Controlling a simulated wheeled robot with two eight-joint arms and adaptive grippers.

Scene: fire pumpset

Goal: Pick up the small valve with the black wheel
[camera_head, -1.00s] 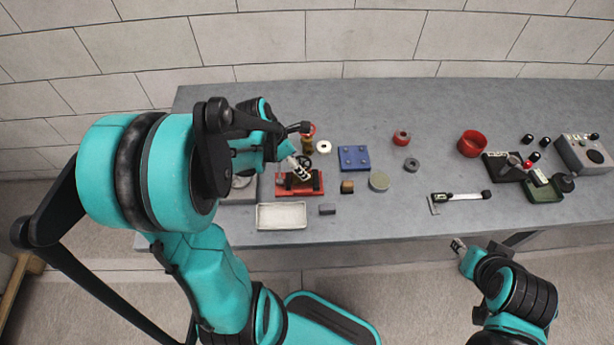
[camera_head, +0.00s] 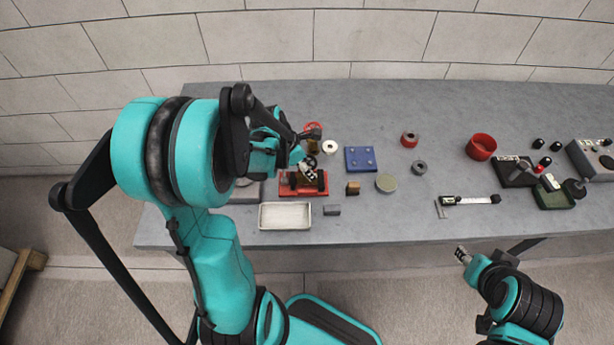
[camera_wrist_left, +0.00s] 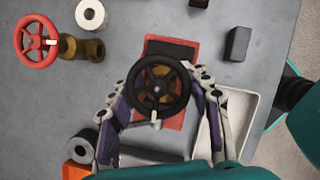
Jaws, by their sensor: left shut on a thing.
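The small valve's black spoked wheel (camera_wrist_left: 158,88) faces up in the left wrist view, with a brassy body partly showing beneath it. My left gripper (camera_wrist_left: 160,100) has a finger on either side of the valve and is shut on it. In the head view the black wheel (camera_head: 312,162) is partly covered by my left gripper (camera_head: 306,168), over the red holder (camera_head: 290,190). The wheel hides whether the valve still touches the holder. My right gripper (camera_head: 462,254) is off the table's front edge, away from the valve; its jaws are too small to read.
A valve with a red wheel (camera_wrist_left: 35,42) stands close by, beside a white ring (camera_wrist_left: 91,13). A pale tray (camera_head: 285,216) and a dark block (camera_head: 332,210) lie in front. A blue plate (camera_head: 361,159) is to the right.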

